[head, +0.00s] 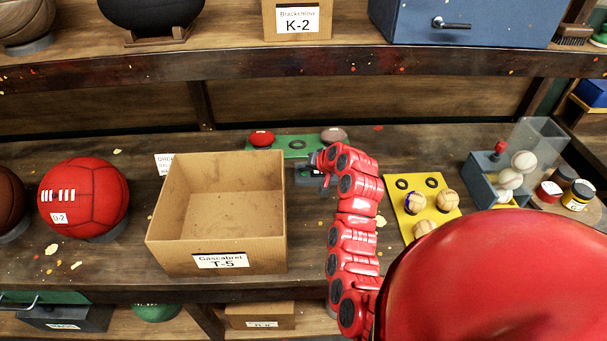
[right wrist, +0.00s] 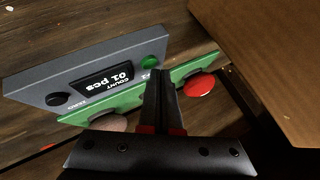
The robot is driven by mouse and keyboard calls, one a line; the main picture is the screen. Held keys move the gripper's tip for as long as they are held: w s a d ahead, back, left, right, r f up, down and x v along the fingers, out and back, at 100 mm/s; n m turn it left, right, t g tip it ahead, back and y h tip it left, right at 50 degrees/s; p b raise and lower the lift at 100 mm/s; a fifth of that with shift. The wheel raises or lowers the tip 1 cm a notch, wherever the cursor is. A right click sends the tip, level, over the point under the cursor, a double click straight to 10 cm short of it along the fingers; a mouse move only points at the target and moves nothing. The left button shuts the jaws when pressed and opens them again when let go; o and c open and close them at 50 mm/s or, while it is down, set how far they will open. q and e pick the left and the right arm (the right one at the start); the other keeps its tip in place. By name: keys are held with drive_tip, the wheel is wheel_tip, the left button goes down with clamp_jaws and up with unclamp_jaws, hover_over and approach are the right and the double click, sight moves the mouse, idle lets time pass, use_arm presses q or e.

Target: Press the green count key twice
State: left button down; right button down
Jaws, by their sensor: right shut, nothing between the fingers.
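The grey counter (right wrist: 100,77) fills the upper left of the right wrist view. Its display (right wrist: 110,77), upside down there, reads "COUNT 01 pcs". The round green count key (right wrist: 152,62) is at its right end and a black key marked ZERO (right wrist: 57,98) at its left end. My right gripper (right wrist: 159,74) is shut and empty, its tips right beside the green key; I cannot tell if they touch it. In the head view the right gripper (head: 316,160) is over the counter (head: 308,179), which the arm partly hides. My left gripper is not in view.
An open cardboard box (head: 215,262) labelled T-5 stands close left of the counter. Behind it lies a green board (head: 285,142) with a small red ball (head: 262,138) and a brownish one (head: 333,135). A yellow board (head: 413,207) with balls is right of my arm.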

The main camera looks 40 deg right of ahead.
drive_tip(key=shift+f+b, duration=0.3)
drive_tip(key=shift+f, duration=0.2)
idle(0.7)
drive_tip(key=shift+r, duration=0.85)
drive_tip(key=shift+r+p, duration=0.85)
drive_tip(key=shift+r, duration=1.7)
drive_tip(key=shift+f, duration=0.1)
